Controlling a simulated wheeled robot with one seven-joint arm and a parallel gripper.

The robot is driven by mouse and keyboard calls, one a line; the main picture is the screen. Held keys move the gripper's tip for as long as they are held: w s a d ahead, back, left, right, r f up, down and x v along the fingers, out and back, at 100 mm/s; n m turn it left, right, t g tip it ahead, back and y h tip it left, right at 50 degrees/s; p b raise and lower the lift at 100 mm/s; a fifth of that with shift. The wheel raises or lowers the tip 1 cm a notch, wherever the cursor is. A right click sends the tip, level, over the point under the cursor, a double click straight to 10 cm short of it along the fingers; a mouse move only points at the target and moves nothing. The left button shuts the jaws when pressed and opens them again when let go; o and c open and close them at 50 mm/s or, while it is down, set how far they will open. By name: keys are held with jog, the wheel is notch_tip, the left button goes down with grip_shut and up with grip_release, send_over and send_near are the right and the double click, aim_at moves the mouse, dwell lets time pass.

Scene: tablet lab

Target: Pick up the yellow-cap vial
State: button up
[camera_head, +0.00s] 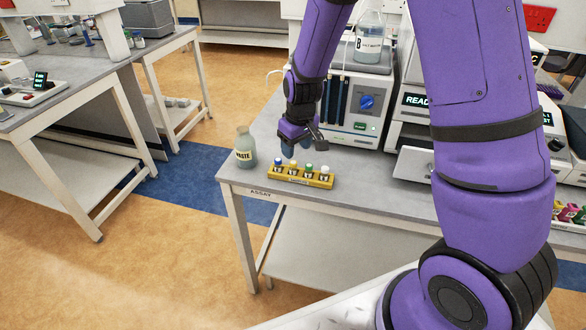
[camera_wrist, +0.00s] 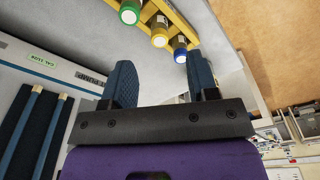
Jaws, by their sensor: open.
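The yellow-cap vial (camera_head: 293,169) stands in a yellow rack (camera_head: 301,181) near the front edge of the grey bench, between a blue-cap vial (camera_head: 278,163) on its left and a green-cap vial (camera_head: 309,171) on its right. A white-cap vial (camera_head: 325,173) is at the rack's right end. In the wrist view the yellow cap (camera_wrist: 159,40) lies beyond my fingertips, with the green and blue caps on either side. My gripper (camera_head: 297,148) is open and empty, above and behind the rack. Its two fingers (camera_wrist: 164,85) are apart and touch no vial.
A bottle labelled WASTE (camera_head: 245,150) stands left of the rack. A machine (camera_head: 358,100) with a blue knob and a bottle (camera_head: 369,45) on top stands behind my gripper. An open white drawer (camera_head: 412,165) sticks out at the right. The bench's front edge is close to the rack.

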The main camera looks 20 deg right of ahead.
aim_at(294, 162)
jog(key=shift+w+a+f, duration=0.1)
jog(key=shift+w+f, duration=0.15)
jog(key=shift+f, duration=1)
jog(key=shift+w+f, duration=0.2)
jog(key=shift+f, duration=1.05)
jog(key=shift+w+a+f, duration=0.1)
jog(key=shift+w+f, duration=0.15)
jog(key=shift+f, duration=1)
jog(key=shift+c, duration=0.2)
jog(key=c, duration=1)
